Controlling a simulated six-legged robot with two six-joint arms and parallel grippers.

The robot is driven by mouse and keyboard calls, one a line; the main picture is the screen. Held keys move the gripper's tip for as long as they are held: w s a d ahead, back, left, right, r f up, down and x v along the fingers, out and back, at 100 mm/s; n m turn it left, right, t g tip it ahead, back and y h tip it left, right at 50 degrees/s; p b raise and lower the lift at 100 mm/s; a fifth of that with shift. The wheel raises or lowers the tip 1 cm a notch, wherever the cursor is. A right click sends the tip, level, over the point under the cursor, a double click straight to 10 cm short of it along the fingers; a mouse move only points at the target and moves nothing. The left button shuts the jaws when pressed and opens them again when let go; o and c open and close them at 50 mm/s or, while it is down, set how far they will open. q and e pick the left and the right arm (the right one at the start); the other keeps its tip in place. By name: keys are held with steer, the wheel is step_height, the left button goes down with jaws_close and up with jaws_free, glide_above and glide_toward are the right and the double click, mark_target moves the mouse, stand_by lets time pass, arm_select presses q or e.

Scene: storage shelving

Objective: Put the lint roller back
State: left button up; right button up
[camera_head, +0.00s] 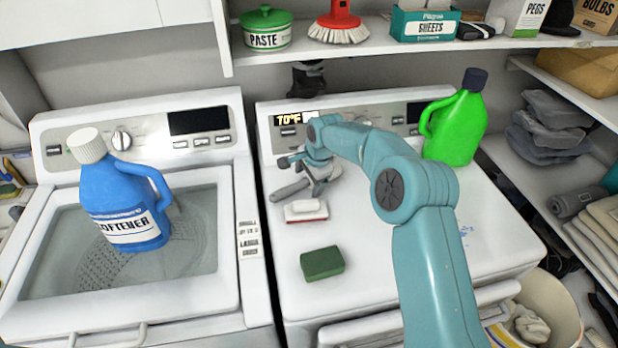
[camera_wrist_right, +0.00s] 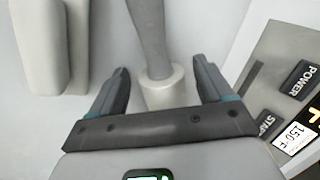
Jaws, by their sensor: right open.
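The lint roller (camera_head: 289,191) lies on top of the right-hand white machine, its grey handle pointing to the front left in the head view. Its other end is partly hidden by my right gripper (camera_head: 318,174). In the right wrist view, the grey handle and a pale collar of the lint roller (camera_wrist_right: 162,84) show between the two fingers of my right gripper (camera_wrist_right: 164,92). The fingers are open, one on each side, with gaps to the roller. Whether they are level with it I cannot tell. My left gripper is not in view.
A white brush with a red edge (camera_head: 306,210) and a green sponge (camera_head: 322,263) lie in front of the roller. A green bottle (camera_head: 457,122) stands at the right. A blue softener bottle (camera_head: 125,200) stands over the left washer. A shelf (camera_head: 380,50) with several items hangs above.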

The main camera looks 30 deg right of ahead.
steer(key=shift+r, duration=0.6)
steer(key=b+v, duration=0.1)
steer(key=v, duration=1)
steer(key=shift+s+b, duration=0.15)
steer(key=shift+b, duration=0.2)
steer(key=shift+s, duration=0.15)
